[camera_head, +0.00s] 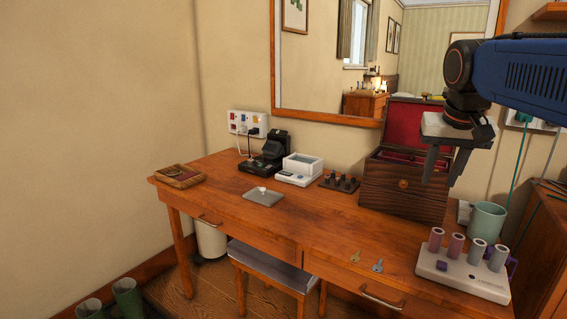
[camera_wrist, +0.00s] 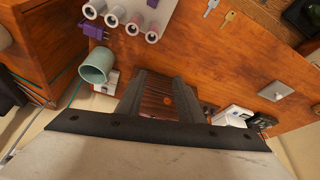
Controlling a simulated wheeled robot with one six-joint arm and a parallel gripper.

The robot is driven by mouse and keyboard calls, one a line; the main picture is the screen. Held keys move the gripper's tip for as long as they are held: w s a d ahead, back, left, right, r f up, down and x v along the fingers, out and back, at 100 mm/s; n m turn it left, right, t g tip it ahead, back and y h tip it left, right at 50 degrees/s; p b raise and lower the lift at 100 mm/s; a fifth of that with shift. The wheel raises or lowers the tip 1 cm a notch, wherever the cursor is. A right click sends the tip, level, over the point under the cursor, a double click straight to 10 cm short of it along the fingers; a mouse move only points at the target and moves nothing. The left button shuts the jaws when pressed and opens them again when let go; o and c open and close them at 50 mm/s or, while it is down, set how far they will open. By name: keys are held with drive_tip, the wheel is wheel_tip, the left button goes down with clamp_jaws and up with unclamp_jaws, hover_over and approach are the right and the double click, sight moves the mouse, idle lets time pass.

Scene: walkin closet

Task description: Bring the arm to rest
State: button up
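My gripper (camera_head: 443,166) hangs from my blue arm at the upper right of the head view. It points down in front of the open wooden box, well above the desk. Its two dark fingers are apart with nothing visible between them. In the wrist view the fingers of my gripper (camera_wrist: 164,84) reach over the wooden box (camera_wrist: 153,101), spread apart. The box (camera_head: 400,192) has a red-lined lid standing open, and my gripper hides part of its right side.
The wooden desk (camera_head: 226,208) carries a white charger with several cylinders (camera_head: 463,268), a green mug (camera_head: 487,222), two keys (camera_head: 366,259), a grey plate (camera_head: 263,197), a scale (camera_head: 299,170) and a wooden tray (camera_head: 180,176). A mirror (camera_head: 345,60) hangs behind. The desk's left front is mostly clear.

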drive_tip(key=s+a+f+n, duration=0.2)
drive_tip(key=s+a+f, duration=0.1)
drive_tip(key=s+f, duration=0.7)
drive_tip(key=s+a+f+n+y, duration=0.1)
drive_tip(key=s+a+f, duration=0.2)
drive_tip(key=s+f, duration=0.7)
wheel_tip(320, 180, down, 4)
drive_tip(key=shift+a+n+t+y, duration=0.25)
drive_tip(key=shift+n+t+y, duration=0.05)
drive_tip(key=shift+n, duration=0.1)
drive_tip(key=shift+o, duration=0.3)
